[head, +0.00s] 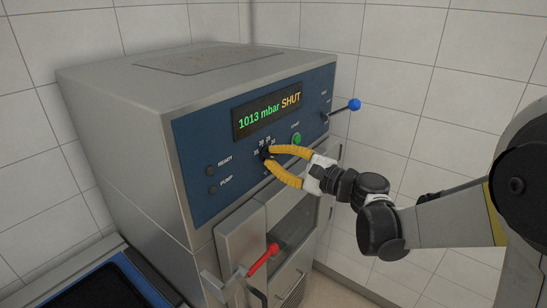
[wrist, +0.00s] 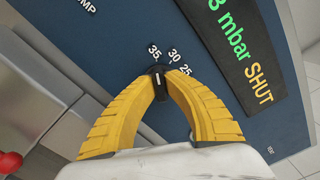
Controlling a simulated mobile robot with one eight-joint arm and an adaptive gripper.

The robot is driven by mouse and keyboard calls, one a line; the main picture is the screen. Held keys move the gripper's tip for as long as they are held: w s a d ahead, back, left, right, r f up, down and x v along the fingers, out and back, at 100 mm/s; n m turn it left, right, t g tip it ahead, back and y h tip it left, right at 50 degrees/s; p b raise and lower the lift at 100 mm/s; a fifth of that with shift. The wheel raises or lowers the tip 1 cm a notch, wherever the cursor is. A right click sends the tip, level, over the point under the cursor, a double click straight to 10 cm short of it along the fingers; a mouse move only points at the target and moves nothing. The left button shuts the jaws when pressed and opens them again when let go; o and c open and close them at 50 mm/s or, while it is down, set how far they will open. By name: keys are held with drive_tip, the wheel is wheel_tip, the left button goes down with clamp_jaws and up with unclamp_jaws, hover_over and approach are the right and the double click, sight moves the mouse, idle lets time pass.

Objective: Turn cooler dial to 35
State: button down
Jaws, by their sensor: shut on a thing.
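The cooler dial is a small black knob with a pale mark; it shows in the wrist view (wrist: 158,71) and, mostly covered by the fingertips, in the head view (head: 264,152). Printed numbers 35, 30 and 25 stand beside it in the wrist view. The dial's mark points towards the upper side, near 35 and 30; I cannot tell exactly which number it meets. My gripper, with yellow fingers, is shut on the dial, one fingertip on each side; it shows in the head view (head: 267,154) and the wrist view (wrist: 160,78).
The blue panel (head: 190,145) carries a display (head: 268,112) reading 1013 mbar SHUT, a green button (head: 296,139), and READY and PUMP lamps. A blue-knobbed lever (head: 354,104) sticks out at right. A red-knobbed handle (head: 272,249) juts out below my gripper.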

drive_tip(key=c, duration=1.4)
unclamp_jaws()
drive_tip(key=shift+c, duration=0.2)
drive_tip(key=v, duration=1.2)
